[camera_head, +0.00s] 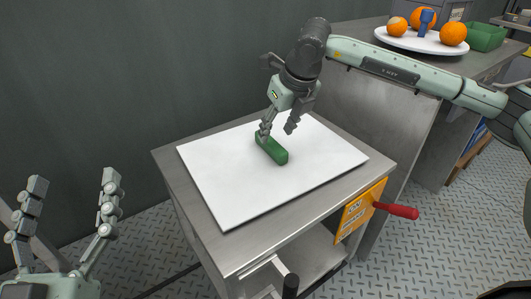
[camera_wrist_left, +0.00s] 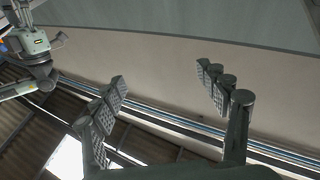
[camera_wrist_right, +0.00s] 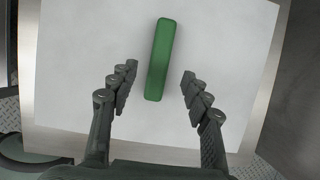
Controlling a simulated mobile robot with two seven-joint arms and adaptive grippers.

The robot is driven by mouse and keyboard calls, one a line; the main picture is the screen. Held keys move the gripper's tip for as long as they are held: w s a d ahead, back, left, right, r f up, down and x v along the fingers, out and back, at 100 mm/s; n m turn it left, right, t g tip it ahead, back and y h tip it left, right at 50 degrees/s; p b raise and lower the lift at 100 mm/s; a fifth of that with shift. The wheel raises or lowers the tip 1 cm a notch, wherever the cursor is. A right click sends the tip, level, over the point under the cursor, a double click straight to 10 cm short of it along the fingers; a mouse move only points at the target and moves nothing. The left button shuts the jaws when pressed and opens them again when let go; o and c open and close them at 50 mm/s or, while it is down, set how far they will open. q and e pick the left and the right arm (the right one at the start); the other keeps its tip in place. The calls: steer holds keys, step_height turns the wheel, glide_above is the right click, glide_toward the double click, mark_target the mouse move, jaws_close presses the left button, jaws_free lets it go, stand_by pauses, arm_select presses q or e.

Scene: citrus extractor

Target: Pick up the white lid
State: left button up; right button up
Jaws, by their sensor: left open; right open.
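A flat white rectangular panel (camera_head: 225,195), which looks like the white lid, lies on a metal table. A green bar (camera_head: 271,149) sits upon its middle like a handle; whether it is fixed there I cannot tell. My right gripper (camera_head: 278,130) points down over the bar, open. In the right wrist view the bar (camera_wrist_right: 160,50) lies ahead between the open fingers, on the white panel (camera_wrist_right: 80,70). Contact cannot be told. My left gripper (camera_head: 73,182) is open and empty, raised at the left, away from the table. Its wrist view shows wall and ceiling.
The metal table (camera_head: 172,170) has a narrow bare rim around the panel. A red handle (camera_head: 398,210) sticks out by a yellow sign (camera_head: 358,212) on its right side. Behind, a counter holds a white plate (camera_head: 400,42) with oranges and a green bin (camera_head: 486,37).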

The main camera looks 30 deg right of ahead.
mark_target(271, 140)
steer(key=x, duration=0.6)
steer(key=shift+w+r, duration=0.1)
steer(key=shift+w, duration=0.1)
steer(key=shift+a+r, duration=0.1)
jaws_close()
